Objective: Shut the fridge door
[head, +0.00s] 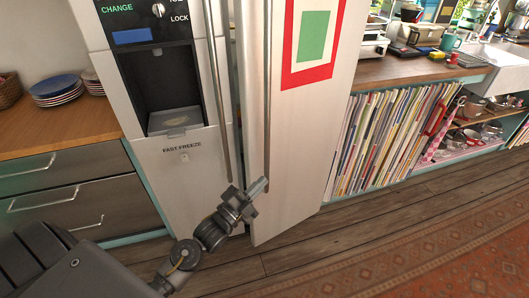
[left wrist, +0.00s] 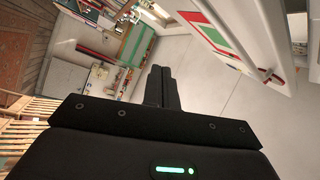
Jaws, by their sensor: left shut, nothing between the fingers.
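The white fridge (head: 188,190) stands at the centre left of the head view, its left door with a dark dispenser and a long handle. The right fridge door (head: 300,150) bears a red and green picture and stands ajar, its lower corner out over the floor. It also shows in the left wrist view (left wrist: 255,22). My left gripper (head: 262,187) is shut and empty, in front of the door's lower part near its handle. Its closed fingers also show in the left wrist view (left wrist: 162,75). I cannot tell whether they touch the door. My right gripper is not in view.
A wooden counter with drawers (head: 75,185) stands left of the fridge. Upright books or boards (head: 385,140) fill a shelf on the right, under a counter with a sink (head: 500,65). The wooden floor and red rug (head: 420,235) in front are clear.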

